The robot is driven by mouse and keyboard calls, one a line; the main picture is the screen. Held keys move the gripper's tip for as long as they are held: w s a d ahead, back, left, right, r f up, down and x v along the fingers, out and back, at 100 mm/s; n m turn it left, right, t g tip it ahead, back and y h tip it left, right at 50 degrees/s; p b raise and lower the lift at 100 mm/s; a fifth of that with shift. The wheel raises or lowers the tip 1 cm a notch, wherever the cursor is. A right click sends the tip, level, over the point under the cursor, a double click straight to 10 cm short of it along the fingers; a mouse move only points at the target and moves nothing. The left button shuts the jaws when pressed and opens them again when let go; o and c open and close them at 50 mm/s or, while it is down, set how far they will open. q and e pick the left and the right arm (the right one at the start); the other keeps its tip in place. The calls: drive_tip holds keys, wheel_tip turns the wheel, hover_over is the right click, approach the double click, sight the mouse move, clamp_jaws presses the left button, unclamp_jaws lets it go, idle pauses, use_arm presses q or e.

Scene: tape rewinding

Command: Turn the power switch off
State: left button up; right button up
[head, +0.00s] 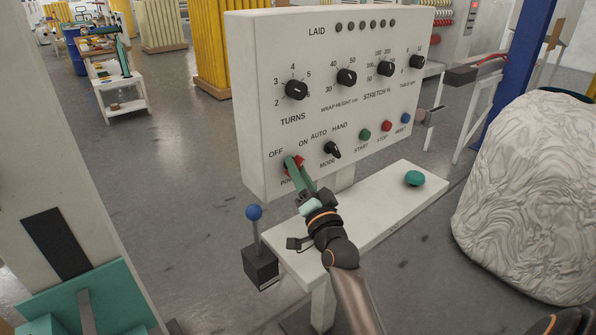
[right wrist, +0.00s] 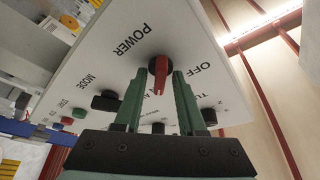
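The power switch is a red lever on a dark round base, low on the left of the white control panel (head: 330,60). In the right wrist view the red power switch (right wrist: 159,75) stands between the two green fingers of my right gripper (right wrist: 161,76), with a narrow gap on each side. In the head view my right gripper (head: 295,170) reaches the panel's lower left and partly covers the red switch (head: 299,161). OFF is printed to its upper left and ON to its upper right. I cannot tell which mark it points to. My left gripper is not in view.
The black mode knob (head: 331,150) sits just right of the switch. Green start (head: 365,134), red stop (head: 386,126) and blue buttons (head: 405,118) lie farther right. A blue-knobbed lever (head: 254,213) stands below left. A wrapped pallet load (head: 530,200) is at right.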

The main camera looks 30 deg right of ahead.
clamp_jaws()
drive_tip(key=shift+f+n, duration=0.1)
drive_tip(key=shift+n, duration=0.2)
drive_tip(key=n+y, duration=0.4)
drive_tip(key=n, duration=0.4)
drive_tip(key=n+y, duration=0.3)
drive_tip(key=n, duration=0.5)
drive_tip(key=n+y+b, duration=0.1)
drive_tip(key=n+y, duration=0.3)
drive_tip(key=n, duration=0.4)
drive_tip(key=shift+d+n+g+y, duration=0.3)
drive_tip(key=shift+g, duration=0.1)
drive_tip(key=shift+o, duration=1.1)
unclamp_jaws()
drive_tip(key=shift+s, duration=0.1)
